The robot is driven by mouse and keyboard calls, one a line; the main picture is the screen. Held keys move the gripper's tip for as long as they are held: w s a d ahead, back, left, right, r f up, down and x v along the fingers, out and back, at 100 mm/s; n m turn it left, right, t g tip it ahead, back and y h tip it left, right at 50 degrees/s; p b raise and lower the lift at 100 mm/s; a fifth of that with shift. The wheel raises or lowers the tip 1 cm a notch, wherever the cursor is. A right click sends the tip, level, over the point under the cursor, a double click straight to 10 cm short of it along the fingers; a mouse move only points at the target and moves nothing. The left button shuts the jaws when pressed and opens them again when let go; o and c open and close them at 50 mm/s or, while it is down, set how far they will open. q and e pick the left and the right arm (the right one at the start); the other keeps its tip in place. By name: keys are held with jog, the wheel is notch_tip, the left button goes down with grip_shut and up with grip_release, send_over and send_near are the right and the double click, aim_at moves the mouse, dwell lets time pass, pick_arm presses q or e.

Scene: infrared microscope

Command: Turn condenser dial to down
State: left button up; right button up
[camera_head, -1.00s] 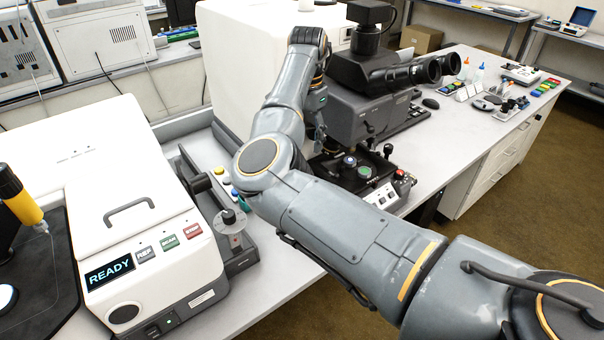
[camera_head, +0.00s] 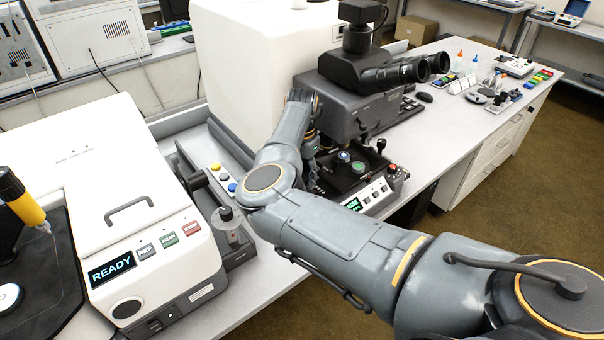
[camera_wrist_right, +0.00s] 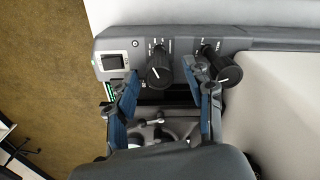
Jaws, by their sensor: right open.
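Two black dials with white pointer lines stick out of a dark grey microscope panel in the right wrist view, a left one (camera_wrist_right: 159,74) and a right one (camera_wrist_right: 224,70). Their labels are too small to read, so I cannot tell which is the condenser dial. My right gripper (camera_wrist_right: 162,78) is open, its blue-padded fingers spread either side of the left dial; contact is not clear. The right finger lies between the two dials. In the head view, my right arm hides both dials and most of the gripper in front of the microscope (camera_head: 345,103). My left gripper is not in view.
A small display (camera_wrist_right: 112,62) sits left of the dials. In the head view, the black stage (camera_head: 345,180) and a control box (camera_head: 375,193) are close to my right wrist. A white READY machine (camera_head: 120,210) stands at left. Bench space at right is partly clear.

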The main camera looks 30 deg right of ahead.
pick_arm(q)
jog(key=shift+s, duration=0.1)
pick_arm(e)
grip_shut()
jog(key=shift+r+n+p, duration=0.2)
jog(key=shift+n+p, duration=0.3)
jog(key=shift+p, duration=0.4)
jog(key=n+p, duration=0.6)
jog(key=p, duration=0.1)
jog(key=shift+s+n+p, duration=0.1)
jog(key=shift+n+p, duration=0.3)
jog(key=n+p, duration=0.2)
jog(key=n, duration=0.1)
jog(key=shift+p, duration=0.35)
pick_arm(q)
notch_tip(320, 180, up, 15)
jog(key=p, duration=0.2)
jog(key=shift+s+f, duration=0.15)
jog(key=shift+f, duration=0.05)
pick_arm(e)
jog(key=shift+f+n, duration=0.1)
jog(key=shift+n, duration=2.4)
grip_release()
